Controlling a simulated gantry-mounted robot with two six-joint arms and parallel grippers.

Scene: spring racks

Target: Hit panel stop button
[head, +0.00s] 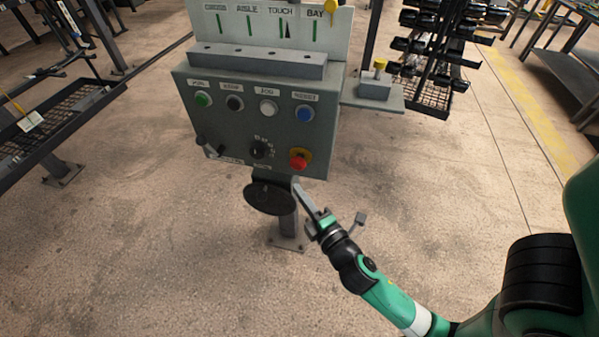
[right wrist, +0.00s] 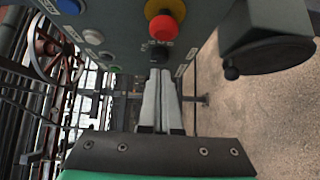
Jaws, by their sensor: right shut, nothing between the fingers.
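A grey control panel (head: 225,138) stands on a post. Its upper row holds a green button (head: 203,99), a black button (head: 235,103), a white button (head: 268,107) and a blue button (head: 304,113). The label over the black button looks like STOP, though blurred. A red mushroom button (head: 298,158) on a yellow collar is at the lower right; it also shows in the right wrist view (right wrist: 163,27). My right gripper (head: 296,182) is shut and empty, its tips just below the red button in the picture. I cannot tell the gap to the panel. My left gripper is out of view.
A black handwheel (head: 268,198) hangs below the panel near my right fingers. A selector knob (head: 259,149) and a lever (head: 208,147) sit on the panel's lower part. A side shelf (head: 385,101) carries a yellow-topped plunger. Open floor lies around the post.

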